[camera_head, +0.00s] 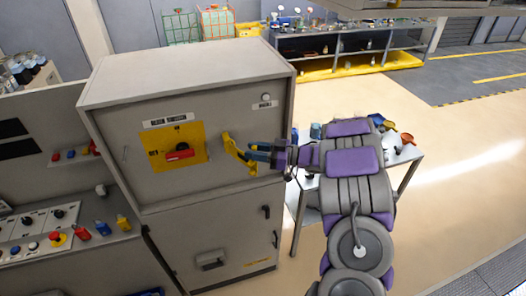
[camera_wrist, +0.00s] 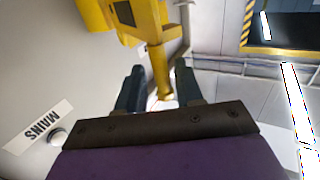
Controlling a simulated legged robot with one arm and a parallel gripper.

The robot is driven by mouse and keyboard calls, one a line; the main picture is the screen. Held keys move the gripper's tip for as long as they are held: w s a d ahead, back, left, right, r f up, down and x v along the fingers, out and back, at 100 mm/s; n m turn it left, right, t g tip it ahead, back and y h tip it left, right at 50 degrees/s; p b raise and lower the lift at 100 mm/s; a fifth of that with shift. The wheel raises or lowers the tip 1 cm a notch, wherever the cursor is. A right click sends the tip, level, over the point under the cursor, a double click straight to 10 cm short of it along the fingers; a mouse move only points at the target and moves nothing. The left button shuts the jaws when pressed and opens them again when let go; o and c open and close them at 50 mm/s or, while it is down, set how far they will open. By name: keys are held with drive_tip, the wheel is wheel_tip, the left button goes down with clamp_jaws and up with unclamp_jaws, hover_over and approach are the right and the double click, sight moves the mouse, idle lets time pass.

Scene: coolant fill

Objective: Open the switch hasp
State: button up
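The grey cabinet (camera_head: 200,75) has a yellow plate (camera_head: 157,152) with a red rotary switch handle (camera_head: 180,154) on its front. A yellow hasp-like part (camera_head: 233,148) stands out from the front to the right of the plate. My gripper (camera_head: 254,156) is at this yellow part, coming from the right. In the wrist view, the yellow part (camera_wrist: 160,72) reaches down between my two dark fingers (camera_wrist: 158,88). The fingers are apart, with narrow gaps showing on both sides of it. Whether either finger touches it is hard to tell.
A MAINS label (camera_wrist: 38,126) is on the cabinet face. A side table (camera_head: 399,155) with several small items stands right of the cabinet, partly behind my arm. A control console (camera_head: 60,240) is at left. Open floor (camera_head: 450,205) lies to the right.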

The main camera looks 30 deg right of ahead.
drive_tip(key=b+v, duration=0.3)
drive_tip(key=v, duration=1.4)
drive_tip(key=shift+d, duration=0.1)
